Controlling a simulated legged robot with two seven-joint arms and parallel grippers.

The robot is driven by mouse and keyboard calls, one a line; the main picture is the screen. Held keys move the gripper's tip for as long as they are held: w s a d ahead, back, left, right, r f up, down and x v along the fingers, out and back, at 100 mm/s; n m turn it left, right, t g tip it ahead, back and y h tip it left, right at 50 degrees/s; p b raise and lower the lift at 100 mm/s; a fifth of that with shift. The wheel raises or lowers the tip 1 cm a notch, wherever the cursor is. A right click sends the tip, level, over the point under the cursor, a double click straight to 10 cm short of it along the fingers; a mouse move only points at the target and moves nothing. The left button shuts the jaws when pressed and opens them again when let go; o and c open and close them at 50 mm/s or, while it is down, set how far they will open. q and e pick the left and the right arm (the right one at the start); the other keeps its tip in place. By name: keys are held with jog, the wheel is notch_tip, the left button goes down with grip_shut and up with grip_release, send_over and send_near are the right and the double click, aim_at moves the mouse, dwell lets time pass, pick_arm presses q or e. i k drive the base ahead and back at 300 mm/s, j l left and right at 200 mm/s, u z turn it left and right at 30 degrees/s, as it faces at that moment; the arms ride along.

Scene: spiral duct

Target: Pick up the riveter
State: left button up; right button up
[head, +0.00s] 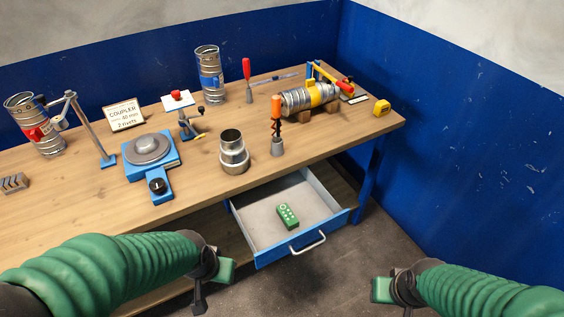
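No tool in the head view is plainly marked as the riveter. An upright tool with an orange handle and dark lower part (277,108) stands in a small grey holder on the right half of the bench; it may be the riveter. A red-handled tool (246,68) stands upright in another small holder farther back. My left gripper (212,279) is in front of the bench, left of the open drawer and apart from both tools. My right gripper (391,293) is low at the right, over the floor. I see nothing held; their finger gaps are unclear.
An open blue drawer (322,233) with a green box-like item (287,216) juts from the bench (75,205). A metal reducer (233,153), blue turntable (135,173), clamped duct (295,101), coupler sign (124,115) and yellow tape measure (382,108) stand on top.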

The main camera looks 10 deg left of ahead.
aim_at(276, 100)
jog(key=i+l+u, duration=0.3)
jog(key=i, duration=0.3)
jog(key=i+l+u, duration=0.25)
jog(key=i+l, duration=0.35)
